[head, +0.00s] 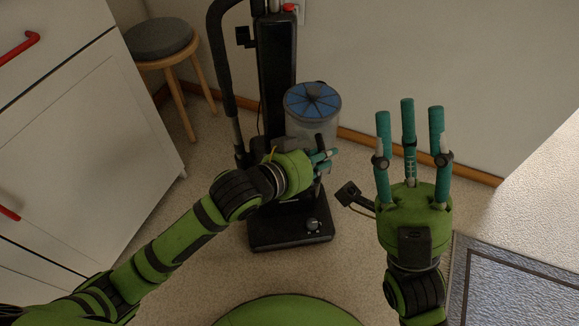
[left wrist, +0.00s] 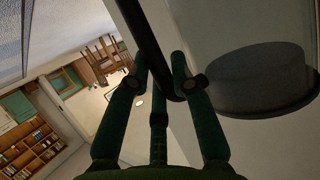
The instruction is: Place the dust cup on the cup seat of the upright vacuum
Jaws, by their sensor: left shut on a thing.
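The dust cup (head: 313,104) is a clear grey cylinder with a blue spoked lid, upright just right of the black upright vacuum's column (head: 277,65) in the head view. My left gripper (head: 324,158) is at the cup's near side, shut on its dark handle. In the left wrist view a black bar (left wrist: 153,48) passes between the fingers, with a dark rounded body (left wrist: 262,82) to the right. The vacuum's base (head: 290,229) is on the floor. The cup seat is hidden behind my left arm and the cup. My right gripper (head: 409,125) is open and empty, fingers pointing up.
A round grey-topped stool (head: 160,40) stands behind left of the vacuum. White cabinets (head: 85,130) with red handles are at the left. A wall with a wooden baseboard (head: 470,172) is behind. A grey mat (head: 510,290) lies at the lower right.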

